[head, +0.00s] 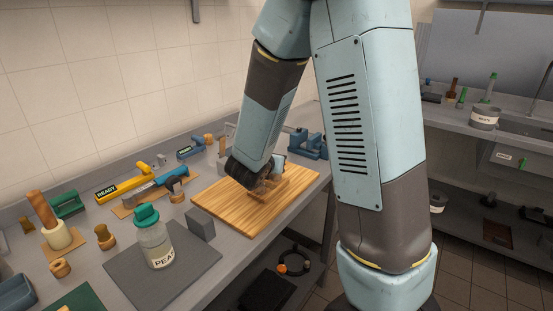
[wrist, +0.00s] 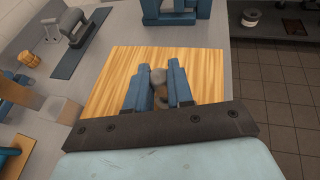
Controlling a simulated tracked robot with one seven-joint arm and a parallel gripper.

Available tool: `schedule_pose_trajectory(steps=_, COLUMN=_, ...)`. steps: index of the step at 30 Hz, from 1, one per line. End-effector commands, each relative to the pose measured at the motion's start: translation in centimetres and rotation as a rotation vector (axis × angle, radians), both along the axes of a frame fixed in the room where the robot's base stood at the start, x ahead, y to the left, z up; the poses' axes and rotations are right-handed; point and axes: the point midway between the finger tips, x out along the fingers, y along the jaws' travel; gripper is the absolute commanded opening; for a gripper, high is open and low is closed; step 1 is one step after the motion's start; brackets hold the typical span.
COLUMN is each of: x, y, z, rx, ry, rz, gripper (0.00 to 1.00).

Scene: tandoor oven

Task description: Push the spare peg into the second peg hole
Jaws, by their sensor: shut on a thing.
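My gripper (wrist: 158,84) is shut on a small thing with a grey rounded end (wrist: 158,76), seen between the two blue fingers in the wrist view. I take it to be the spare peg; its lower part is hidden. A brown wooden block (head: 291,187) lies on the light cutting board (head: 225,208) in the head view, right under my gripper. Brown wood also shows between the fingers in the wrist view. The peg holes are hidden by my gripper, so I cannot tell whether the peg is in one or above it.
A grey cube (head: 200,225) and a green-capped jar (head: 153,240) stand left of the board, the jar on a dark mat (head: 200,265). Blue clamp-like fixtures (head: 308,145) stand behind the board. Yellow (head: 122,188) and grey-blue tools lie farther left. The board's front left is clear.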

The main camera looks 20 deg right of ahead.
Motion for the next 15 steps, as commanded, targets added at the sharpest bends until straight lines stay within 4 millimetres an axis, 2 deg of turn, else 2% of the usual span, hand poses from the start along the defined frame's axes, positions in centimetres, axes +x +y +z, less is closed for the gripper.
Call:
schedule_pose_trajectory(steps=7, x=-0.02, y=0.0, z=-0.43, rx=0.0, ry=0.002, rz=-0.001, gripper=0.0)
schedule_pose_trajectory(steps=15, x=-0.02, y=-0.01, z=0.09, rx=0.0, ry=0.0, rz=0.0, gripper=0.0)
